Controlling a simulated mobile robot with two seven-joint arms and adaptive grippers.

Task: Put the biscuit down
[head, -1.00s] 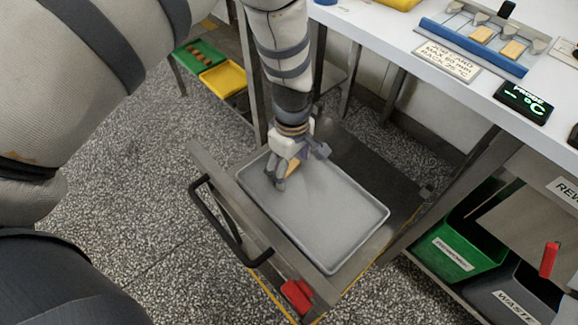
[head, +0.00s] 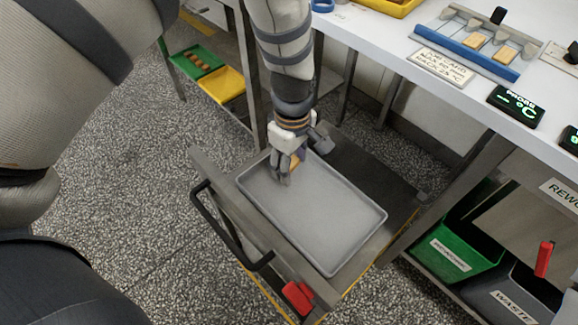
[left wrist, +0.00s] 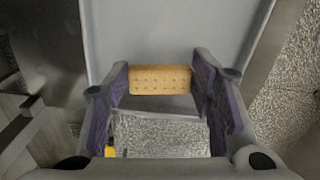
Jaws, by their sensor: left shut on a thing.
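My left gripper (head: 286,172) points down over the far left part of a grey metal tray (head: 330,222). It is shut on a rectangular golden biscuit (head: 296,161), which the fingers partly hide in the head view. In the left wrist view the biscuit (left wrist: 160,80) spans the space between the two fingertips (left wrist: 160,88), with rows of small holes on its face. The tray (left wrist: 170,30) shows behind it there. I cannot tell whether the biscuit touches the tray. The rest of the tray is bare. My right gripper is not in view.
A white table (head: 390,45) with a rack of biscuits stands at upper right. Green (head: 462,250) and grey (head: 510,293) bins sit below it.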

